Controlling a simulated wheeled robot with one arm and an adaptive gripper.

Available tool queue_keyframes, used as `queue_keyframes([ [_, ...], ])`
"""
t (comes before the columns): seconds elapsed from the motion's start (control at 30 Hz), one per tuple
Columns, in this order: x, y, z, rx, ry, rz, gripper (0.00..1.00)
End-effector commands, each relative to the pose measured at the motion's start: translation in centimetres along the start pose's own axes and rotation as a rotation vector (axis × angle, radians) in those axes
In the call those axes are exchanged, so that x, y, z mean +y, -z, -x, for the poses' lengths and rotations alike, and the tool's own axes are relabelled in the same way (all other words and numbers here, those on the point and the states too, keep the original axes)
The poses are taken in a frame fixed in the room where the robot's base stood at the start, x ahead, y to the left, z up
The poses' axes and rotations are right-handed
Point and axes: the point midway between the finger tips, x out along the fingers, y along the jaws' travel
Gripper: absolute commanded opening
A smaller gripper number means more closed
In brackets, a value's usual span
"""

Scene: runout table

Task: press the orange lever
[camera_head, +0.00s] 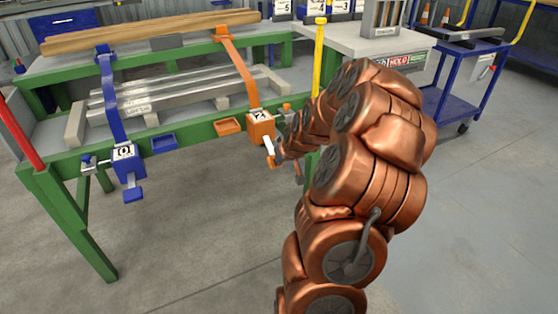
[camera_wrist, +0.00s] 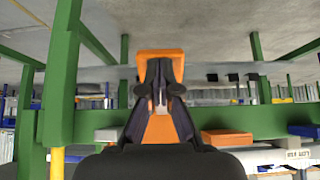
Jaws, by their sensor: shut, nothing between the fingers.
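The orange lever (camera_head: 271,160) hangs below the orange box (camera_head: 261,128) with a number label, on the front rail of the green table. In the head view it is small and partly covered near the end of my arm. In the wrist view, which looks upside down, an orange end piece that appears to be the lever (camera_wrist: 160,54) shows around the tips of my gripper (camera_wrist: 159,72). My gripper is shut and empty, in front of this piece. I cannot tell whether they touch. Orange also shows behind the fingers.
A blue box (camera_head: 124,152) with its blue lever (camera_head: 132,194) is farther left on the same rail. A blue tray (camera_head: 164,143) and an orange tray (camera_head: 228,126) sit between. A yellow post (camera_head: 318,55) stands near my arm. The floor in front is clear.

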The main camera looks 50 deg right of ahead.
Motion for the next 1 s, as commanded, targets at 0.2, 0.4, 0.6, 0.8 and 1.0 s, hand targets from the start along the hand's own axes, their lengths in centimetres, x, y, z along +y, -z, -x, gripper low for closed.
queue_keyframes([
  [0.2, -0.1, 0.4, 1.4, 0.002, 0.0, 0.001, 0.0],
  [0.4, -0.3, 1.0, 4.4, 0.004, 0.0, 0.002, 0.0],
  [0.6, -0.5, 0.5, 7.4, 0.004, 0.002, 0.005, 0.0],
  [0.8, -0.7, -0.2, 10.2, 0.002, 0.005, 0.007, 0.0],
  [1.0, -0.6, -0.7, 12.3, 0.003, 0.003, 0.006, 0.0],
])
